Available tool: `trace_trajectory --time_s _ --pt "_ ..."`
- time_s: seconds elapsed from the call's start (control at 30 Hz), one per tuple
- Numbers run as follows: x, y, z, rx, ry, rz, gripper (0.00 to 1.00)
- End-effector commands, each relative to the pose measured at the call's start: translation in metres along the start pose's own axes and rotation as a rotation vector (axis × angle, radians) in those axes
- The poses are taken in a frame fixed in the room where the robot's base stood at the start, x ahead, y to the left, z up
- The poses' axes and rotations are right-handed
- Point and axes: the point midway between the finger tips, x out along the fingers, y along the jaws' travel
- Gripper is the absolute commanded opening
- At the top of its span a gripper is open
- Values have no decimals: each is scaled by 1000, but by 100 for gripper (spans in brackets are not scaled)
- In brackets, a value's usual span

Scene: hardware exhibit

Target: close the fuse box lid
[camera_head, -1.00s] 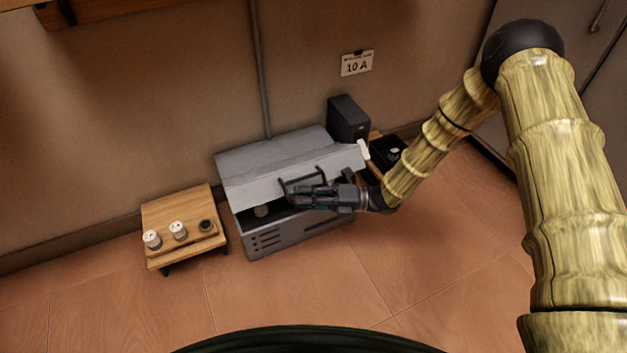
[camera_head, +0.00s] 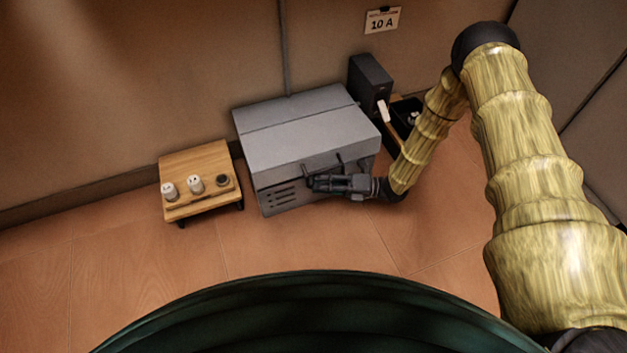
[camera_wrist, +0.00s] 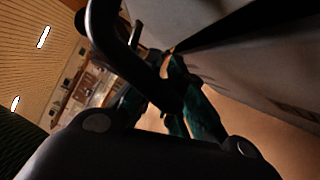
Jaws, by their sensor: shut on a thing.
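The fuse box (camera_head: 280,197) is a grey metal box with slots in its front, standing on the floor by the wall. Its lid (camera_head: 305,138) lies down over the top, with its front edge near the front panel. A dark wedge along the grey surface in the wrist view (camera_wrist: 225,32) looks like a narrow gap, but I cannot tell its size. My gripper (camera_head: 318,183) is at the front of the lid, shut on the dark lid handle (camera_head: 338,159). In the wrist view my gripper (camera_wrist: 185,100) shows its fingers around a dark bar; the exact contact is hidden.
A small wooden stand (camera_head: 208,160) with fuses is left of the box. A black case (camera_head: 370,82) and a dark tray (camera_head: 405,115) are at the right. A "10 A" card (camera_head: 382,20) hangs on the wall. The floor in front is open.

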Motion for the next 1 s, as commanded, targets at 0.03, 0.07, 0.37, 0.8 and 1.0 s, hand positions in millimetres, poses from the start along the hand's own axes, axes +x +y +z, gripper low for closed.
trace_trajectory --time_s 0.03,0.07,0.37,0.8,1.0 --pt "-1 0 -1 1 -1 0 0" --pt "-1 -1 -1 1 -1 -1 0" --pt "-1 -1 -1 2 -1 0 0" --pt "-1 0 0 1 0 1 19" --pt "-20 0 0 1 -2 -1 19"
